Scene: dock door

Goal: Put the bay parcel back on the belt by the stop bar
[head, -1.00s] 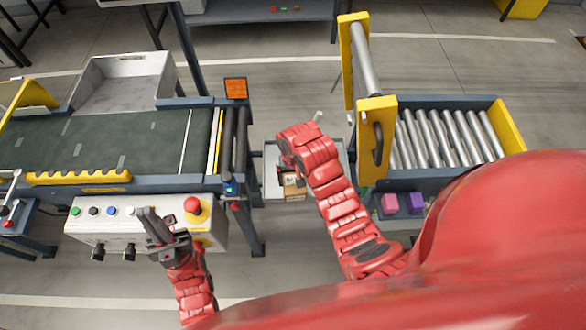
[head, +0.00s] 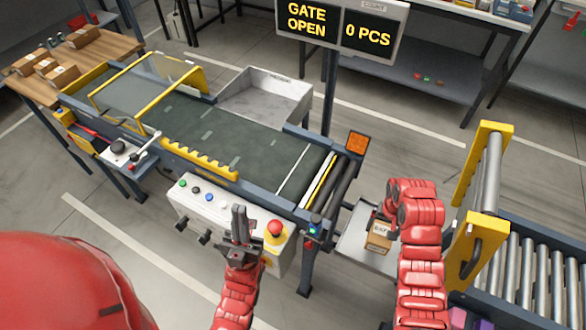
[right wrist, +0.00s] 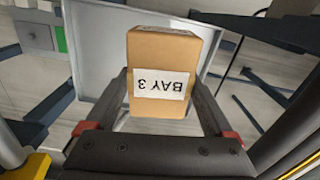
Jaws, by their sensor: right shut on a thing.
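The bay parcel is a small brown box with a "BAY 3" label (right wrist: 161,75), its lettering upside down in the right wrist view. In the head view the parcel (head: 378,238) shows at the grey catch tray (head: 352,242) beyond the belt's right end. My right gripper (right wrist: 162,105) is shut on it, a finger at each side; whether the parcel touches the tray is unclear. The dark green belt (head: 240,140) ends at a yellow bar (head: 318,182), probably the stop bar, beside dark rollers. My left gripper (head: 241,215) looks shut and empty, above the control box.
The control box (head: 200,205) has several buttons and a red emergency knob (head: 276,231). A yellow-framed guard (head: 150,90) spans the belt's far left. A roller conveyor (head: 525,260) with a yellow gate stands right. The sign (head: 342,28) reads "GATE OPEN" and "0 PCS".

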